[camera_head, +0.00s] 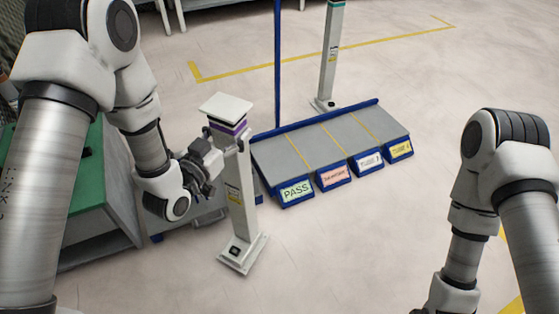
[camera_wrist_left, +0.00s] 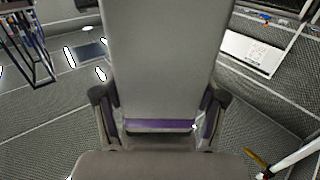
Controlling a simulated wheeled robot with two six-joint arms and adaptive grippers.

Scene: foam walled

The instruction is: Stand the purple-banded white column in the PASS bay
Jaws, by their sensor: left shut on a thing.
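In the left wrist view the column (camera_wrist_left: 165,60) fills the middle between the two fingers (camera_wrist_left: 160,108). It leans slightly in the head view, and I cannot tell whether its foot touches the floor. The PASS bay (camera_head: 278,155) is the leftmost bay of the low grey platform, behind and right of the column, and looks empty. My right gripper is out of view.
Yellow lines divide the platform (camera_head: 345,150) into several bays with front labels; a blue rail runs along its back. A teal-banded column (camera_head: 329,60) and a blue pole (camera_head: 278,60) stand behind it. A green-topped bench (camera_head: 80,185) stands left. The floor right of the platform is clear.

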